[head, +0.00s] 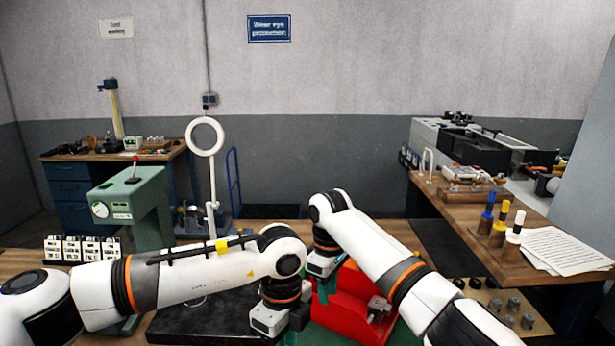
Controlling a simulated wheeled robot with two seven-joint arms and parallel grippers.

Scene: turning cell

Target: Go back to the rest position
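My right arm comes in from the lower right, and its gripper (325,288) points down at the left edge of a red bin (341,318). The finger gap is too small and dark to read. My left arm reaches across from the left. Its gripper (288,336) points down beside the black plate and left of the bin, with its fingertips cut off by the lower picture edge. The two wrists are close together, the right one a little farther back. I see nothing clearly held in either gripper.
Grey metal parts (378,308) lie in the red bin. A black plate (205,322) lies under my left forearm. A green press (140,205) and white labelled boxes (82,249) stand at left. A side bench (462,207) at right carries handled tools (501,222) and papers (562,250).

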